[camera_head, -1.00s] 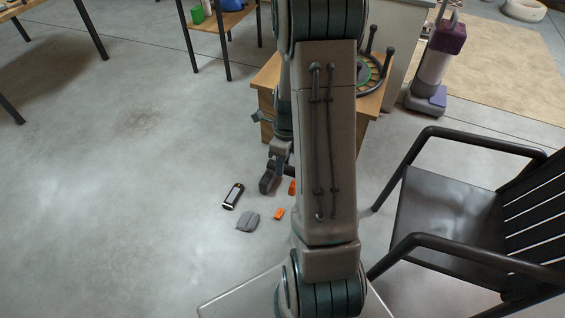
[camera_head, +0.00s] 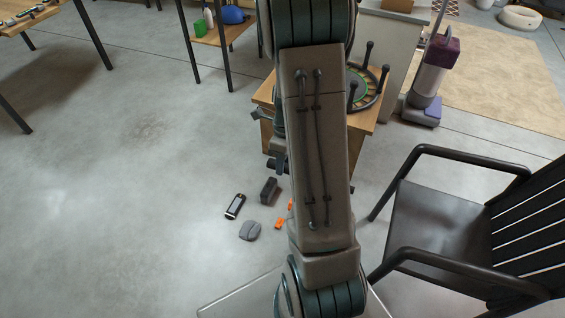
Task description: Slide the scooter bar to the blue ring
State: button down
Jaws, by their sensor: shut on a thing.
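My gripper (camera_head: 278,161) shows only in part, low in front of the wooden cabinet (camera_head: 268,96), at the left edge of my arm. It is shut on a short dark piece (camera_head: 269,153), probably the scooter bar. My own arm hides most of the hand and the contact. No blue ring can be made out in this view. My arm also covers much of the cabinet front, so anything there is hidden.
A round green and dark wheel with upright posts (camera_head: 367,88) stands on the cabinet. A black armchair (camera_head: 441,215) is at right, a vacuum cleaner (camera_head: 428,85) behind it. A handheld device (camera_head: 235,206), dark block (camera_head: 268,190), grey mouse-like item (camera_head: 250,231) and orange piece (camera_head: 279,223) lie on the floor.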

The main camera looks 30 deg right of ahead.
jog(key=shift+r, duration=0.5)
jog(key=c, duration=1.1)
grip_release()
jog(key=shift+f, duration=0.1)
jog(key=r, duration=0.4)
jog(key=w+d+r+p, duration=0.1)
jog(key=r, duration=0.4)
jog(key=d+r, duration=0.1)
jog(key=r, duration=0.3)
jog(key=shift+w+r, duration=0.3)
